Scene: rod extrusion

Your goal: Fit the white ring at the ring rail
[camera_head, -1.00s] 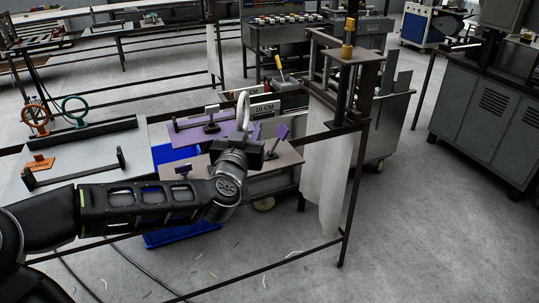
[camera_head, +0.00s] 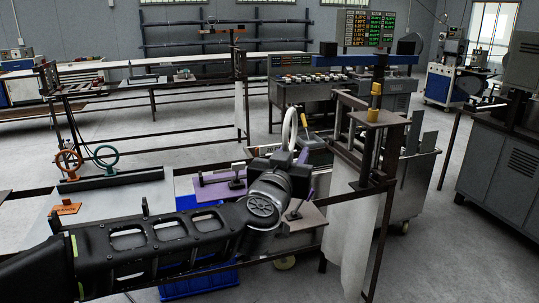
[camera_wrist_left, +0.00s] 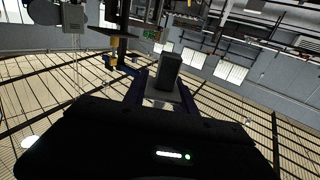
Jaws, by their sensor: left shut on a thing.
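The white ring (camera_head: 289,128) stands upright, seen nearly edge-on, at the end of my left arm in the head view. My left gripper (camera_head: 290,154) is shut on its lower part and holds it up. The fingertips are partly hidden by the wrist. In the left wrist view the two dark fingers (camera_wrist_left: 163,92) show, but the ring is not clear there. A dark rail (camera_head: 112,180) lies on the table at the left, with an orange ring (camera_head: 60,164) and a green ring (camera_head: 97,152) standing at it. My right gripper is out of view.
A purple fixture (camera_head: 212,191) is behind my left wrist, above a blue bin (camera_head: 205,286). A post with a wooden top (camera_head: 379,118) and a pale hanging sheet (camera_head: 352,235) stand to the right. An orange plate (camera_head: 66,208) lies on the pale table (camera_head: 106,217).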

